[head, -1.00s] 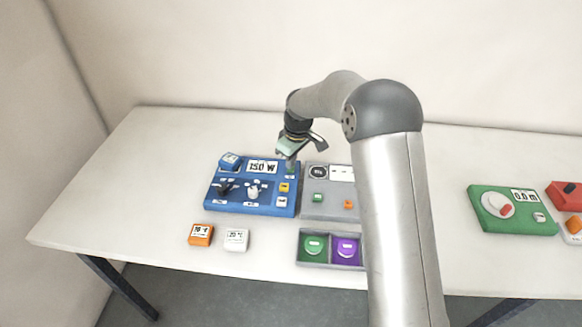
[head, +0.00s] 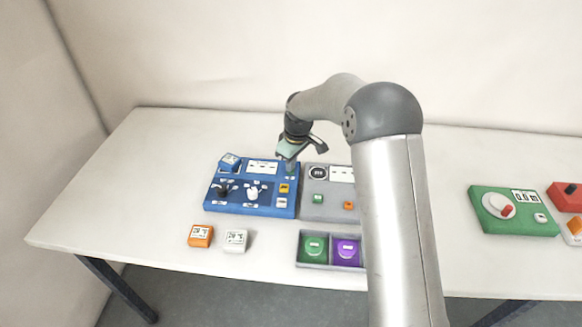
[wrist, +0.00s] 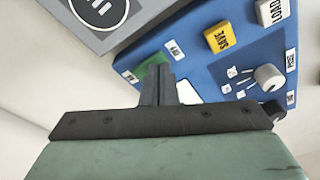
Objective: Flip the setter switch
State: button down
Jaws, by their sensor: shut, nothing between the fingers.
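The blue panel (head: 237,208) lies on the table left of centre. It has a display (head: 262,167), a white knob (head: 253,192), a black knob (head: 223,190) and a yellow button (head: 284,188). The display's large digits do not show now. In the wrist view a small green switch (wrist: 150,62) sits on the blue panel (wrist: 200,72), partly hidden by my fingers. My gripper (wrist: 158,72) is shut and empty, its tips at the switch; I cannot tell whether they touch. In the head view my gripper (head: 291,168) is over the panel's upper right corner.
A grey panel (head: 318,208) with a round emblem stands right beside the blue one. An orange block (head: 200,236), a white block (head: 235,240) and a grey tray (head: 299,248) with green and purple pieces lie in front. A green panel (head: 490,222) is far right.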

notch_tip(320, 180, up, 7)
jog(key=p, duration=0.3)
jog(key=shift+f, duration=0.2)
dwell(0.4)
jog(key=s+d+r+m+h, duration=0.1)
jog(key=s+d+r+m, duration=0.2)
jog(key=s+d+r, duration=0.4)
jog(key=s+d+r+m, duration=0.2)
jog(key=s+d+r, duration=0.15)
jog(key=s, duration=0.55)
jog(key=s+d+f+m, duration=0.1)
jog(key=s+d+m, duration=0.2)
jog(key=s, duration=0.7)
jog(key=s+d+f+m, duration=0.1)
jog(key=s+d+m, duration=0.2)
jog(key=s, duration=0.8)
jog(key=shift+s+d+f, duration=0.2)
jog(key=shift+s+d, duration=0.1)
jog(key=shift+d, duration=0.5)
